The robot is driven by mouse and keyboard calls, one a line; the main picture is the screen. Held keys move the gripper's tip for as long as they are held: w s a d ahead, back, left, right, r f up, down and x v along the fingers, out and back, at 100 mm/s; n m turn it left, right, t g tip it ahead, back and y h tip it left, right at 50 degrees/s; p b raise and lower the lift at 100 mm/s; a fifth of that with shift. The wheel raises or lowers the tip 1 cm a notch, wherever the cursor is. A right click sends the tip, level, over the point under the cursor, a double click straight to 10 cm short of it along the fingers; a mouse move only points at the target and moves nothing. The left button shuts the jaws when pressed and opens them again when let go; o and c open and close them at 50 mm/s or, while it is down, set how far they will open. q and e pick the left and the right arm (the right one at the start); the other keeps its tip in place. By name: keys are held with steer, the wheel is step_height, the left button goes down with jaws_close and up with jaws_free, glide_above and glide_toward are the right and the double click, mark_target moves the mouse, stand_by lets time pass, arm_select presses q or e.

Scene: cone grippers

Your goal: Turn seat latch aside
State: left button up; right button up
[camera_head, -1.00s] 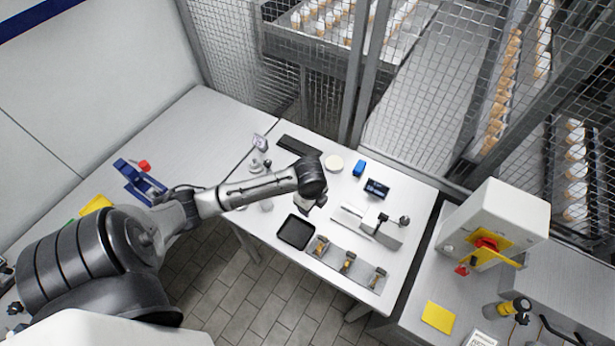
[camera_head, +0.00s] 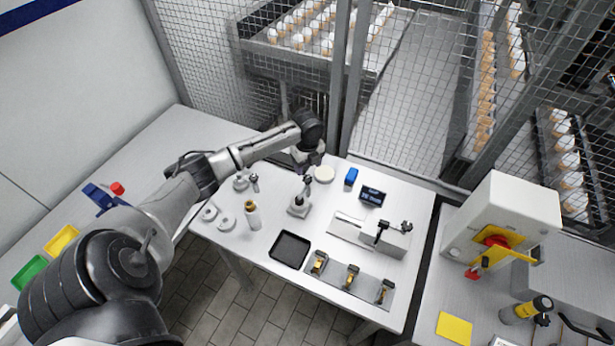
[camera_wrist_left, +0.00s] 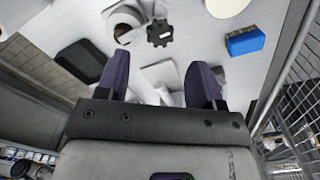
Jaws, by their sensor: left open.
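My left gripper (camera_head: 314,160) is above the back of the white table, open and empty. In the left wrist view its two dark fingers (camera_wrist_left: 160,80) are spread apart, with only table and parts beyond. A small grey stand (camera_head: 298,210) with a dark upright part stands in front of it. A black lobed knob (camera_wrist_left: 159,32) lies just beyond the fingers in the wrist view, apart from them. A grey fixture (camera_head: 392,240) with a dark lever and black knob is to the right. I cannot tell which part is the seat latch. My right gripper is not visible.
A black tray (camera_head: 290,250) and a plate with several yellow-black clips (camera_head: 351,278) are at the front. A cream disc (camera_head: 324,173), a blue block (camera_head: 351,176) and a small display (camera_head: 372,195) are behind. Wire mesh fencing borders the back.

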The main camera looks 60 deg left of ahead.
mark_target(307, 178)
arm_select(q)
steer(key=shift+f, duration=3.1)
steer(key=shift+c, duration=0.2)
jaws_close()
